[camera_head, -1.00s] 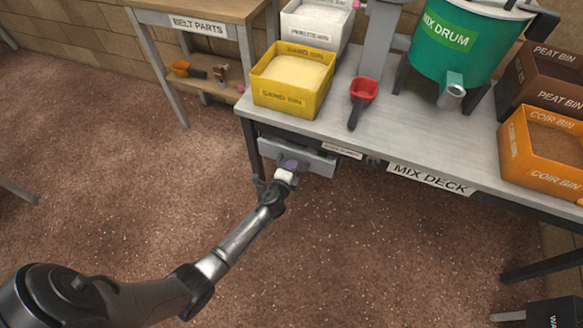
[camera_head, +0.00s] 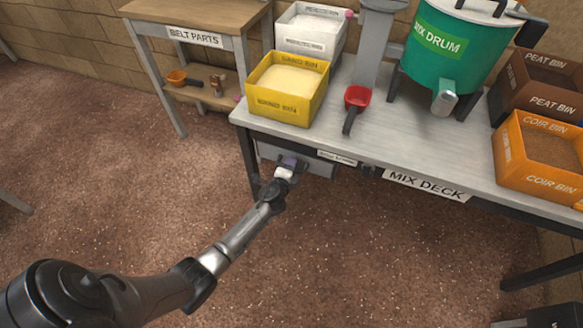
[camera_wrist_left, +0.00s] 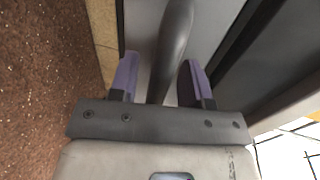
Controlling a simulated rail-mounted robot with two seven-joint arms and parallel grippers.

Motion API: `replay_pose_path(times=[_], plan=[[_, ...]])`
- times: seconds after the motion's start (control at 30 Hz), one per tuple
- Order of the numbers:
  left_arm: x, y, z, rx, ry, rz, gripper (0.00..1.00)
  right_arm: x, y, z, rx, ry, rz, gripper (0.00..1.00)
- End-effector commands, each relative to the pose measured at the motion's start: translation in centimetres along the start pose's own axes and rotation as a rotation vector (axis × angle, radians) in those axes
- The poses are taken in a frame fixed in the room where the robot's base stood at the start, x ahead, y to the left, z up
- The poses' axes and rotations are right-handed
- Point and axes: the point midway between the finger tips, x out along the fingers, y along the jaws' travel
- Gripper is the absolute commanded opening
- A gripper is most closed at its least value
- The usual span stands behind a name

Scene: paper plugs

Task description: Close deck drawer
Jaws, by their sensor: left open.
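The grey deck drawer (camera_head: 319,168) is under the left end of the mix deck (camera_head: 398,150). Its front sits close beneath the deck edge, and no open interior shows; I cannot tell whether it is fully flush. My left gripper (camera_head: 291,163) is at the drawer front and covers part of it. In the left wrist view, the purple fingers of the left gripper (camera_wrist_left: 160,76) are apart, with the dark grey handle bar (camera_wrist_left: 174,40) between them. The grey drawer front (camera_wrist_left: 218,25) lies behind the bar. My right gripper is out of view.
A yellow sand bin (camera_head: 285,105), a red scoop (camera_head: 356,98), a green mix drum (camera_head: 450,50) and an orange coir bin (camera_head: 540,160) stand on the deck. The belt parts table (camera_head: 195,12) is at the back left.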

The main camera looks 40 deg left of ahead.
Motion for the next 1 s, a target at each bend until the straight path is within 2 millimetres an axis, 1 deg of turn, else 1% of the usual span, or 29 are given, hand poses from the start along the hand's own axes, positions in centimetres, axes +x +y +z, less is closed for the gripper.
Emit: replay_pose_path(times=[0.17,0.27,0.37,0.7,0.83,1.0], plan=[[-0.1,0.0,0.0,0.000,0.000,0.000,0.44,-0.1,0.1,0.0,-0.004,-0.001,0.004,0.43],[-0.8,-0.1,0.0,0.000,0.001,0.001,0.44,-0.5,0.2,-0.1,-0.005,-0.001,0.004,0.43],[-2.3,-0.2,0.0,0.000,0.001,0.002,0.44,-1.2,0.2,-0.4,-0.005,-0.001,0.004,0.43],[-9.0,-0.2,0.0,-0.001,-0.001,0.002,0.44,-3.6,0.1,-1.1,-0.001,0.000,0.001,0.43],[-11.0,-0.1,0.1,-0.001,-0.001,0.002,0.44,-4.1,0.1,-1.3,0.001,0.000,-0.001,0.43],[-12.8,-0.1,0.0,-0.001,0.001,0.000,0.44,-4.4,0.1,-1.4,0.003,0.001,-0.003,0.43]])
